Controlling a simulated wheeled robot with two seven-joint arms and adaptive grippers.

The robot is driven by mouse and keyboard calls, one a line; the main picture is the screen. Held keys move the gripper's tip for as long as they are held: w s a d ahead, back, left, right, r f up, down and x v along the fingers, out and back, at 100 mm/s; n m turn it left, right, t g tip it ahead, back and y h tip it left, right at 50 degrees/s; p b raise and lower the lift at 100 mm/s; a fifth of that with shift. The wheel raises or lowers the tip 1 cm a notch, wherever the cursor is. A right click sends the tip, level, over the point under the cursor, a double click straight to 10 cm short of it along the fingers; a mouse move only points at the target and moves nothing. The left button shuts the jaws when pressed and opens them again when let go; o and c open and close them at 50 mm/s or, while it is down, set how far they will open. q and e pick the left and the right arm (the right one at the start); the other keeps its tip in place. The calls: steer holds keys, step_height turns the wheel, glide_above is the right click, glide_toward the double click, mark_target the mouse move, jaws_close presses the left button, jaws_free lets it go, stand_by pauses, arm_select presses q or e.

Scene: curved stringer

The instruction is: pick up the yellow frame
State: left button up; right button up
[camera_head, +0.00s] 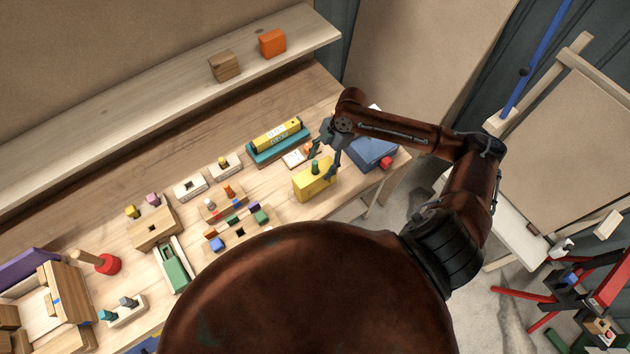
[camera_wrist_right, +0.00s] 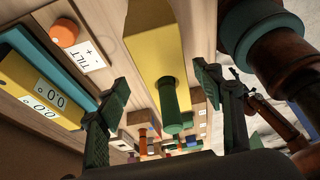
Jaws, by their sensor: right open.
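A yellow block (camera_head: 308,183) with an upright green peg (camera_head: 315,167) on it stands near the table's front edge. My right gripper (camera_head: 322,164) is above it, open, with its fingers on either side of the peg. In the right wrist view the yellow block (camera_wrist_right: 148,45) and green peg (camera_wrist_right: 170,108) lie between the spread fingers of my right gripper (camera_wrist_right: 162,82); I see no clear contact. A yellow level-like bar (camera_head: 277,133), with 0.0 displays in the wrist view (camera_wrist_right: 32,92), sits in a teal base (camera_head: 262,155) behind. My left gripper is not in view.
A small tilt card with an orange knob (camera_head: 308,149) lies behind the yellow block. A blue box (camera_head: 372,153) and a red cube (camera_head: 386,163) are to the right. Several peg boards and wooden toys fill the table's left. A shelf (camera_head: 150,95) runs along the back.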

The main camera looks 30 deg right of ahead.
mark_target(318, 174)
steer(key=shift+a+f, duration=0.15)
steer(key=shift+f, duration=0.25)
steer(key=shift+x, duration=0.85)
steer(key=x, duration=0.1)
steer(key=p+x, duration=0.1)
steer(key=x, duration=0.2)
steer(key=shift+s+f+p, duration=0.15)
steer(key=shift+s+p, duration=0.15)
steer(key=shift+p, duration=0.05)
steer(key=shift+a+f, duration=0.1)
steer(key=shift+f, duration=0.5)
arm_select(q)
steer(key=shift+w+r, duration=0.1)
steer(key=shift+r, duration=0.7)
arm_select(e)
steer(key=shift+c, duration=0.5)
steer(key=c, duration=1.4)
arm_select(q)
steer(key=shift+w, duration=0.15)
arm_select(e)
steer(key=shift+r, duration=0.1)
steer(key=shift+c, duration=0.6)
steer(key=shift+w+r, duration=0.1)
steer(key=shift+r, duration=0.05)
